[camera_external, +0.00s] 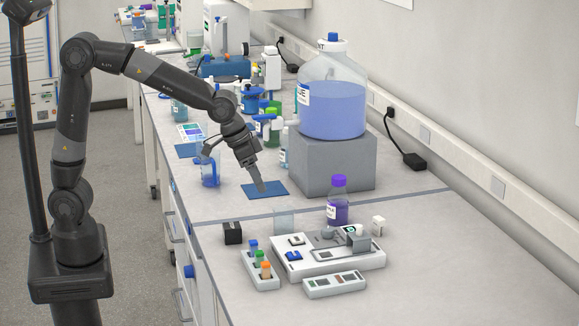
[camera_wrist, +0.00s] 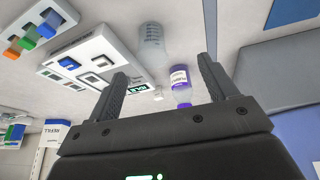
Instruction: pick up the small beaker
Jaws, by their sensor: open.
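The small clear beaker (camera_external: 284,221) stands on the bench near the seam, left of the purple bottle. It also shows in the wrist view (camera_wrist: 152,44), beyond the gap between my fingertips. My gripper (camera_external: 260,186) points down above the dark blue mat, behind and left of the beaker in the external view. In the wrist view the two fingers (camera_wrist: 160,75) are spread apart with nothing held between them. The beaker is apart from both fingers and looks empty.
The purple bottle (camera_external: 337,204) stands close to the beaker's right. A white device (camera_external: 330,254), a tube rack (camera_external: 258,272) and a black cube (camera_external: 232,233) lie in front. A grey block (camera_external: 334,165) bears a large blue carboy (camera_external: 332,108). The front right bench is clear.

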